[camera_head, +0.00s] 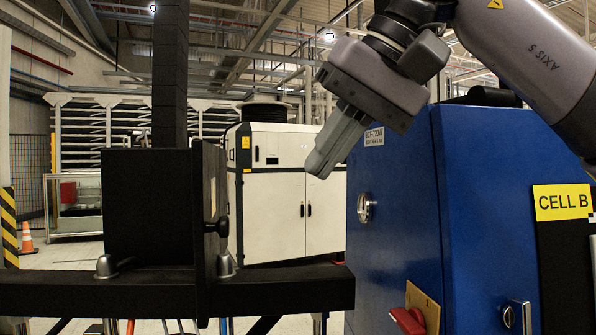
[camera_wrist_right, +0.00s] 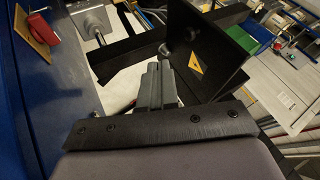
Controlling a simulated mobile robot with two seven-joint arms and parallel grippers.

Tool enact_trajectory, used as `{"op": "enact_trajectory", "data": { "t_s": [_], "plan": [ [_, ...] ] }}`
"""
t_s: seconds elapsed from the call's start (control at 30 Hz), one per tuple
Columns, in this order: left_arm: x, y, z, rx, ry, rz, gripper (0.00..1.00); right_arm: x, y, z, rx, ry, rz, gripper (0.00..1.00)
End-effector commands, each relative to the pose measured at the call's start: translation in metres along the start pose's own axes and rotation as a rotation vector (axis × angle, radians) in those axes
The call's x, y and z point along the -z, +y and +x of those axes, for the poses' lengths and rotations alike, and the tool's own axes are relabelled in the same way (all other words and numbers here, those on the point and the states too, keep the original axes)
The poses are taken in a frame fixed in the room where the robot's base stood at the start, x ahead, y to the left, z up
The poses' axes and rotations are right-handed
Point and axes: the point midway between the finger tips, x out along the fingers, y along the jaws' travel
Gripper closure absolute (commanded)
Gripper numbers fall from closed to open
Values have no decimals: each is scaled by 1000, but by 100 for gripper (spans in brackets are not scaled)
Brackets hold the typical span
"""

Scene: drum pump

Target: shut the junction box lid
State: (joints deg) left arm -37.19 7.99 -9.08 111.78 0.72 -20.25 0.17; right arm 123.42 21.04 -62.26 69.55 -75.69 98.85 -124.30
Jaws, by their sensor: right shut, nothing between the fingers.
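The black junction box (camera_head: 147,205) stands on a dark horizontal beam at the left of the head view. Its dark lid (camera_head: 207,185) stands upright at the box's right side, seen nearly edge-on and angled out from the box. A round black knob (camera_head: 217,227) sticks out from it to the right. In the wrist view a dark panel with a yellow warning triangle (camera_wrist_right: 196,62) lies just beyond my fingertips. My right gripper (camera_head: 318,168) is shut and empty, above and right of the lid in the head view, pointing down-left. Its fingers also show in the wrist view (camera_wrist_right: 156,72).
A blue cabinet (camera_head: 395,225) stands close below and right of the gripper, with a red switch (camera_head: 408,320) on a yellow plate. The dark beam (camera_head: 285,290) runs from the box toward the cabinet. A white machine (camera_head: 285,185) stands behind. Open air separates gripper and lid.

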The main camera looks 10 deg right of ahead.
Motion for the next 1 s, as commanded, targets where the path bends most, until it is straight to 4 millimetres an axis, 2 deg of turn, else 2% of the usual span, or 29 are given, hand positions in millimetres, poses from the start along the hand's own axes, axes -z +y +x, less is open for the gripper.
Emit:
{"op": "enact_trajectory", "data": {
  "t_s": [0.4,0.5,0.63,1.0],
  "plan": [
    [-8,1,3,-1,-6,-1,52,-1,0,88,2,-4,0,100],
    [-3,1,-1,-1,-7,-1,52,0,-18,92,2,-2,-3,100],
    [0,1,-2,-1,-5,-1,52,0,-30,100,2,-2,-1,100],
    [2,0,-2,-1,-2,0,52,0,-37,104,3,-1,1,100]
  ]
}}
